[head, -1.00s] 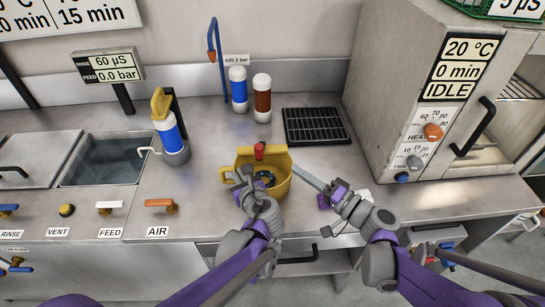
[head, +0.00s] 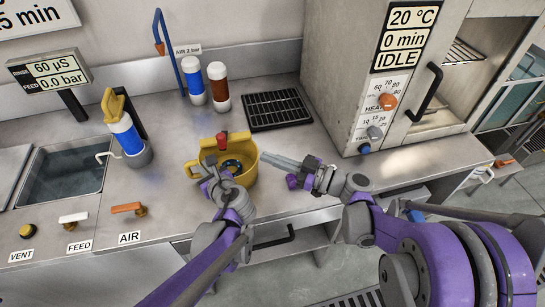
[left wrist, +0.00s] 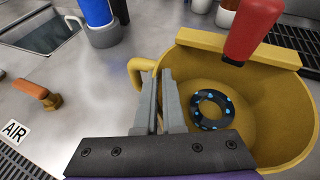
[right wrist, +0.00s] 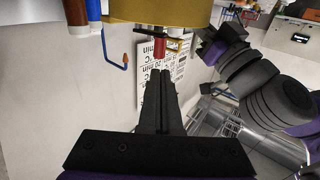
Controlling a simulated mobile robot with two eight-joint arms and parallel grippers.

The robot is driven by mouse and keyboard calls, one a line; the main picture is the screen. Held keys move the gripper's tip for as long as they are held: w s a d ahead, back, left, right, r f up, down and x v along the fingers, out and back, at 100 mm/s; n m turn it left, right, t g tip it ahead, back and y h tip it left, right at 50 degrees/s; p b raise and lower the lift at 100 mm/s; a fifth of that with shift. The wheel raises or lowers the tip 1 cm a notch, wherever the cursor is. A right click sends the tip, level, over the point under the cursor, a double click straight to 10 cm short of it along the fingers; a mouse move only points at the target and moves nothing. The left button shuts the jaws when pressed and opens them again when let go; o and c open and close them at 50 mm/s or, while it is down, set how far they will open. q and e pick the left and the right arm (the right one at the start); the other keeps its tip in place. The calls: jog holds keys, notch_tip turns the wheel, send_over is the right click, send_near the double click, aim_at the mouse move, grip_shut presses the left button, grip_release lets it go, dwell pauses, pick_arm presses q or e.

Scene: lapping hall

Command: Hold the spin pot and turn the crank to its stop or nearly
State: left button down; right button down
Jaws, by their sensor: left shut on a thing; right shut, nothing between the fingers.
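The yellow spin pot (head: 243,181) stands on the steel counter, with a red crank knob (head: 222,140) above its back rim. The left wrist view shows the knob (left wrist: 252,30) on a yellow bar across the pot, and a dark ring with blue dots (left wrist: 212,110) inside. My left gripper (head: 207,165) is shut on the pot's left side by its handle (left wrist: 138,70); whether on handle or wall I cannot tell. My right gripper (head: 264,156) is shut and empty near the pot's right rim, apart from the knob. Its fingertips (right wrist: 160,73) point towards the knob in the right wrist view.
A blue bottle (head: 194,80) and a brown one (head: 219,87) stand behind the pot, beside a black grate (head: 277,109). The oven (head: 375,60) stands at right. A sink (head: 62,172) and bottle holder (head: 135,156) are at left.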

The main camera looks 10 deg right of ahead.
aim_at(222, 144)
jog(key=x, duration=1)
jog(key=shift+w+a, duration=0.2)
jog(key=shift+a+r+m+t+h, duration=0.1)
jog(key=shift+a+m+t+h, duration=0.35)
jog(key=shift+m+t+h, duration=0.35)
jog(key=shift+s+a+m+t+h, duration=0.2)
jog(key=shift+a+m+t+h, duration=0.15)
jog(key=shift+m+t+h, duration=0.45)
jog(key=shift+a, duration=0.35)
